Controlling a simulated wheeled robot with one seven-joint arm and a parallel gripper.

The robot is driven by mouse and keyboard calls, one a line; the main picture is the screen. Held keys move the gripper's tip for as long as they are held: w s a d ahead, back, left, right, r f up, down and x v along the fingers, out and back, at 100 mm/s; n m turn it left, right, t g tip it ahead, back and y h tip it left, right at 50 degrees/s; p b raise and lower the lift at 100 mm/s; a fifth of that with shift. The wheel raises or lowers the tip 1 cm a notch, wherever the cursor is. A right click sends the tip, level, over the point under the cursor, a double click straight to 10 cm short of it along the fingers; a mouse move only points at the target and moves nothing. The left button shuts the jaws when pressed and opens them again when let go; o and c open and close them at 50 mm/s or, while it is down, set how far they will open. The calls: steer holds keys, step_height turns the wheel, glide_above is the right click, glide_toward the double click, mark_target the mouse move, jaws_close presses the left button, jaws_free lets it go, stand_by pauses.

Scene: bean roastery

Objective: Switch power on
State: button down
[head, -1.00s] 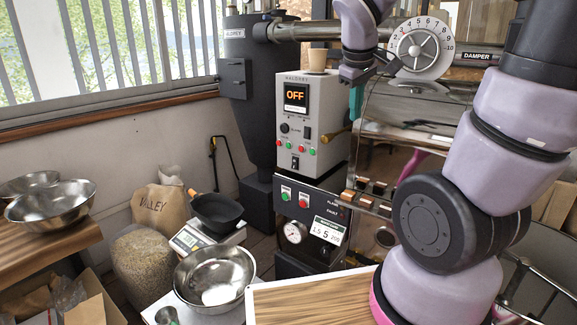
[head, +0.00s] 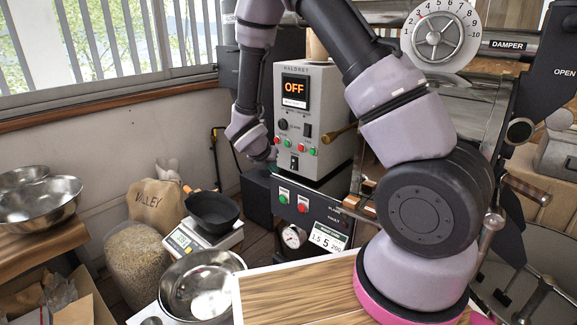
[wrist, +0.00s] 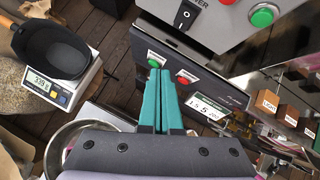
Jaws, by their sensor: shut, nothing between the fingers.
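The grey control box (head: 305,113) stands on the roaster's dark base, and its display (head: 295,88) reads OFF. Which way the rocker is tipped is hard to tell. My gripper (wrist: 160,73) has teal fingers, shut and empty. In the wrist view its tips appear below the rocker, apart from it, in front of the lower black panel.
The lower panel has a green button (wrist: 154,59) and a red button (wrist: 187,77) close to the fingertips in the picture. More red and green buttons sit on the box. A scale with a black pan (head: 213,211) and a steel bowl (head: 200,284) stand at lower left.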

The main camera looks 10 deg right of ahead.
mark_target(293, 164)
steer(key=f+n, duration=0.1)
steer(key=a+f+n, duration=0.1)
steer(key=shift+w+a+f, duration=0.3)
steer(key=shift+w+f, duration=0.05)
steer(key=w+d+f, duration=0.1)
steer(key=w+d, duration=0.4)
steer(key=d, duration=0.2)
stand_by(0.3)
steer(key=shift+w+d, duration=0.15)
stand_by(1.9)
steer(key=shift+w+d, duration=0.2)
steer(key=shift+w+d+f, duration=0.1)
steer(key=shift+w+d, duration=0.05)
steer(key=shift+d, duration=0.15)
stand_by(0.6)
steer(key=shift+a, duration=0.1)
steer(key=shift+s+a, duration=0.45)
steer(key=shift+a, duration=0.1)
